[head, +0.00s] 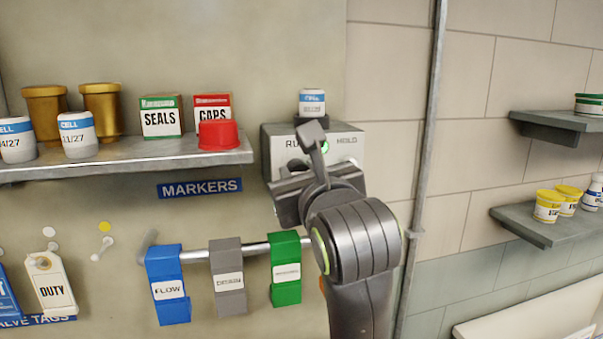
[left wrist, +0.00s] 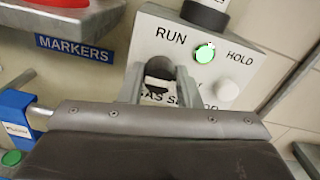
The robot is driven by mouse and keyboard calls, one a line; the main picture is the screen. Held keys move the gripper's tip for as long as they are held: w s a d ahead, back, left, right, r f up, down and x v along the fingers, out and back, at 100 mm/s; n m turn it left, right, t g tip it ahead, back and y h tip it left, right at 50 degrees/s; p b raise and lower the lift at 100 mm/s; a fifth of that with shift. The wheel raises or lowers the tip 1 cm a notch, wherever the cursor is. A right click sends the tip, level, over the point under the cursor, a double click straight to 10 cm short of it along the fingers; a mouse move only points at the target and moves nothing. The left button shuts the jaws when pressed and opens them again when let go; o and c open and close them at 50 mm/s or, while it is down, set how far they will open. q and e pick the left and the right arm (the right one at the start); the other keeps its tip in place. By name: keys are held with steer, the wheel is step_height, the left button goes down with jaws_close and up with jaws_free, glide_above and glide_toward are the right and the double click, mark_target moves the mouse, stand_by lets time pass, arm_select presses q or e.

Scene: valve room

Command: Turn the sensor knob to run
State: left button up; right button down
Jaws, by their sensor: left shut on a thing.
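The grey sensor box (head: 275,148) is on the wall right of the shelf, lettered RUN, HOLD and, in the left wrist view, partly covered GAS SENSOR. A green lamp (left wrist: 205,53) glows between RUN and HOLD. A pale round button (left wrist: 228,90) is below HOLD. My left gripper (head: 306,150) is at the box front, and its fingers (left wrist: 160,88) are shut around the grey knob (left wrist: 160,68) below RUN. The fingers and gripper body hide most of the knob; which way it points I cannot tell. My right gripper is in neither view.
A blue-and-white cell jar (head: 312,102) stands on the box. The shelf (head: 190,150) at left holds boxes, jars and a red cap (head: 218,134). Below, blue, grey and green tags (head: 286,270) hang on a rail. A vertical pipe (head: 425,150) runs right of the box.

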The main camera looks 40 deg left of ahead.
arm_select(q)
steer(key=shift+a+f+n+b, duration=0.1)
steer(key=shift+n+b, duration=2.15)
steer(key=shift+n, duration=6.65)
steer(key=shift+s, duration=0.1)
steer(key=o, duration=0.7)
steer(key=shift+c, duration=0.2)
steer(key=o, duration=0.3)
steer(key=shift+w, duration=0.2)
steer(key=shift+f, duration=0.1)
